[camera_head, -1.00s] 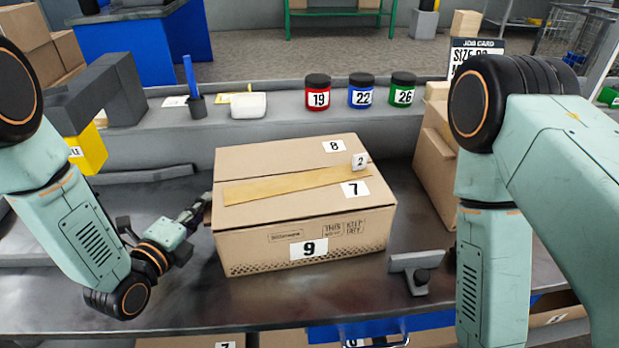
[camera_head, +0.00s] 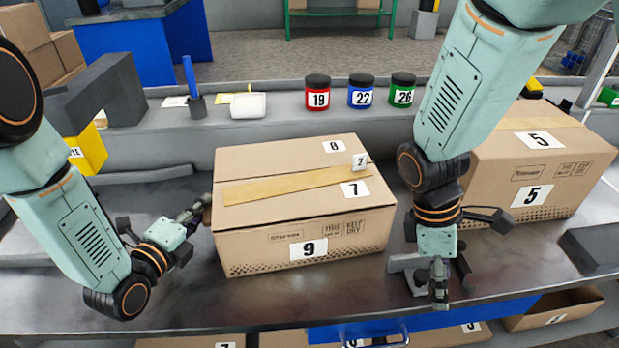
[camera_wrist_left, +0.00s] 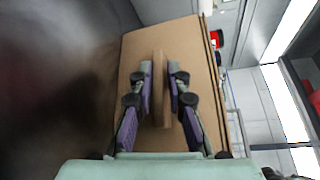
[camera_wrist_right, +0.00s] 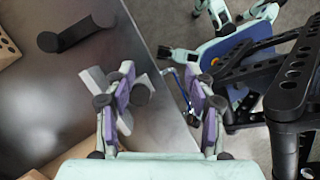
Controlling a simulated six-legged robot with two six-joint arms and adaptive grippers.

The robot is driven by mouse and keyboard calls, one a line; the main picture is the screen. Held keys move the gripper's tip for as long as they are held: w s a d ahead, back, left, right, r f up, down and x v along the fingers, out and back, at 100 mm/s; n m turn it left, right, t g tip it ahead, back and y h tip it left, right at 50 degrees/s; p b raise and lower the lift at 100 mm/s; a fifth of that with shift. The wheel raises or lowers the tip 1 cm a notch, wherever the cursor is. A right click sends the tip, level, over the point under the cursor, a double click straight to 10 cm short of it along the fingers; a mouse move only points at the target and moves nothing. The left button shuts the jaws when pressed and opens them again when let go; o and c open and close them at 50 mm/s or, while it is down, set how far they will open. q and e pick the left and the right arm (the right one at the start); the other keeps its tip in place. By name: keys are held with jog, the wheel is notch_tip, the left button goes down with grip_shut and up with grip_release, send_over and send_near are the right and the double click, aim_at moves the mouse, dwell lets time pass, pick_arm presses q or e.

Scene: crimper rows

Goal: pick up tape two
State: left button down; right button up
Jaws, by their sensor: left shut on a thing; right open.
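Tape two (camera_head: 285,186) is a tan strip lying across the top of the brown box (camera_head: 255,247), with a small white tag marked 2 (camera_head: 359,161) at its right end. My left gripper (camera_head: 205,205) is at the box's left side. In the left wrist view my left gripper (camera_wrist_left: 164,82) is shut on a narrow brown strip (camera_wrist_left: 160,92) that looks like the left end of the tape. The exact contact is hard to see. My right gripper (camera_head: 440,290) is open and empty, in front of the box's right side.
A grey piece with a black knob (camera_wrist_right: 130,90) lies beside my right gripper. The box marked 5 (camera_head: 485,170) stands at right. Red (camera_head: 318,92), blue (camera_head: 361,90) and green (camera_head: 403,90) jars stand behind. The table front at left is clear.

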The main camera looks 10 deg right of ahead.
jog(key=w+a+r+m+t, duration=0.1)
jog(key=w+r+m, duration=0.1)
jog(key=w+r, duration=0.2)
jog(key=w+a+r+m+t+y, duration=0.1)
jog(key=w+a+r+m+t, duration=0.1)
jog(key=w+r, duration=0.1)
jog(key=w+a+r+m+t+y, duration=0.1)
jog(key=w+a+r+m, duration=0.1)
jog(key=w+r, duration=0.2)
jog(key=shift+w+a+r+m+t, duration=0.25)
jog(key=shift+w+r+m+t, duration=0.05)
jog(key=shift+w, duration=0.25)
jog(key=w+a+r+m+t+y, duration=0.25)
jog(key=w+a+r+m, duration=0.2)
jog(key=r, duration=0.45)
send_over(360, 155)
jog(key=s, duration=0.2)
jog(key=shift+n+h, duration=0.35)
jog(key=shift+n, duration=0.1)
notch_tip(360, 155, down, 5)
jog(key=shift+d+f, duration=0.1)
jog(key=shift+d+x, duration=0.15)
jog(key=shift+x, duration=1.35)
jog(key=shift+d+x, duration=0.1)
jog(key=shift+x, duration=1.35)
jog(key=c, duration=0.8)
jog(key=shift+c, duration=0.2)
